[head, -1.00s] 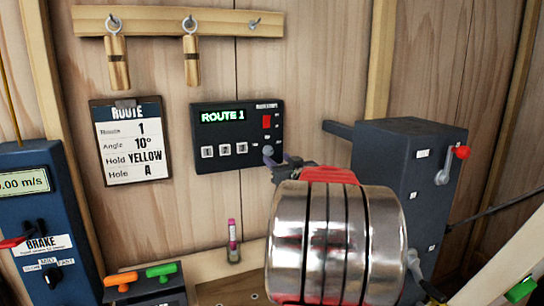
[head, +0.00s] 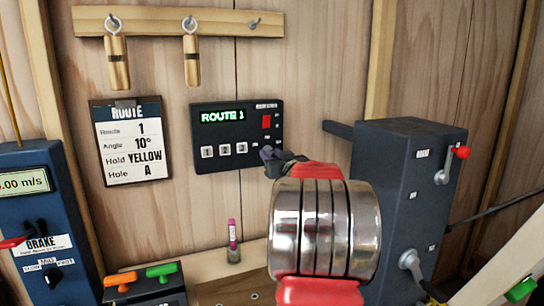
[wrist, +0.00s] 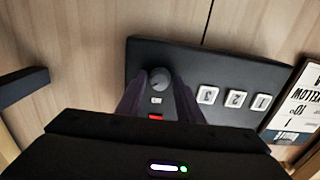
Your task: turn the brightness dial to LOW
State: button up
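The brightness dial is a round grey knob (wrist: 160,78) on the dark route panel (head: 206,165), seen in the wrist view with a small pointer mark whose setting I cannot read. In the head view my gripper (head: 272,160) is at the panel's lower right corner and hides the dial. In the wrist view my gripper (wrist: 158,103) is open, with one dark finger on each side of the dial's line and a gap between them. I cannot tell whether either finger touches the knob. The panel's screen reads ROUTE 1.
The panel has several white number buttons (head: 224,150) and a red switch (head: 266,121). A route card (head: 130,142) hangs left of it. A dark box with a red-knobbed lever (head: 461,153) stands right. A blue brake unit (head: 35,215) is far left. A small pink-capped bottle (head: 233,243) stands below.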

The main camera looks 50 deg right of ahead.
jog(key=c, duration=0.7)
jog(key=shift+n, duration=0.4)
jog(key=n, duration=1)
jog(key=shift+n, duration=0.3)
jog(key=n, duration=0.6)
jog(key=shift+n, duration=0.3)
jog(key=n, duration=0.6)
jog(key=shift+f, duration=0.1)
